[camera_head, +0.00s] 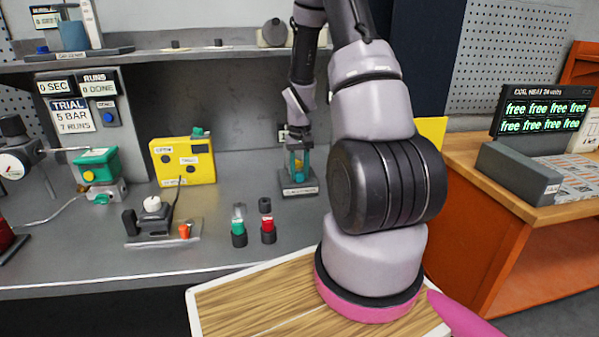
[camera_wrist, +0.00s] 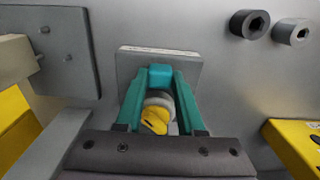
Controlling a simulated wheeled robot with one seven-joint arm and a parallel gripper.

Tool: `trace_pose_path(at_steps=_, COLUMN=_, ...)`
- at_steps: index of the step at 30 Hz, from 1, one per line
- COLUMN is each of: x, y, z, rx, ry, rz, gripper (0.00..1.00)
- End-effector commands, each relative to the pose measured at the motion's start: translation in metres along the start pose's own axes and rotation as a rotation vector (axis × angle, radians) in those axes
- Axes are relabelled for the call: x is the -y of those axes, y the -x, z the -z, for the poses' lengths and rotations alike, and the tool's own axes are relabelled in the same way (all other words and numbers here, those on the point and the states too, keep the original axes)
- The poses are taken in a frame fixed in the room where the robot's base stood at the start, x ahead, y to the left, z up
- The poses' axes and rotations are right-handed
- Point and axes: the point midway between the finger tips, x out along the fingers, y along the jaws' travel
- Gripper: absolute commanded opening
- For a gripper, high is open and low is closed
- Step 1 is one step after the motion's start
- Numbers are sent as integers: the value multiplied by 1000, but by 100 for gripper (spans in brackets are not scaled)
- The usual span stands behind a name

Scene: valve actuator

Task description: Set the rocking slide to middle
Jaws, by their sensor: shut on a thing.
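A small device with a grey labelled base (camera_head: 299,190) stands on the grey bench at the back, below the shelf; I take it to hold the rocking slide. My gripper (camera_head: 298,168) reaches down onto it from above. In the wrist view two teal fingers run from my dark palm and close in on a teal block (camera_wrist: 161,75), in front of a pale grey plate (camera_wrist: 187,66). A round grey part with a yellow piece (camera_wrist: 154,121) sits between the fingers. My gripper is shut on what appears to be the teal block. The slide's exact position cannot be told.
A yellow box (camera_head: 184,162) and a small unit with a white knob (camera_head: 153,205) stand left of the device. Green (camera_head: 238,228) and red (camera_head: 267,226) capped parts stand in front. The shelf (camera_head: 150,58) runs above. Bare bench lies between them.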

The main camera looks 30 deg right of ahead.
Motion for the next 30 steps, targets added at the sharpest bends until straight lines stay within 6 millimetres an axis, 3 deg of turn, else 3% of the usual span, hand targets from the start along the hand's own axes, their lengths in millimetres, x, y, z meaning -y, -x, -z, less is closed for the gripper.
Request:
trace_pose_path(at_steps=8, x=-2, y=0, z=0, rx=-1, ry=1, rz=0, gripper=0)
trace_pose_path(at_steps=9, x=-2, y=0, z=0, rx=-1, ry=1, rz=0, gripper=49)
trace_pose_path(at_steps=11, x=-2, y=0, z=0, rx=-1, ry=0, rz=0, gripper=68)
trace_pose_path(at_steps=23, x=-2, y=7, z=0, rx=-1, ry=-1, rz=0, gripper=68)
trace_pose_path(at_steps=30, x=-2, y=50, z=2, rx=-7, ry=0, rz=0, gripper=68)
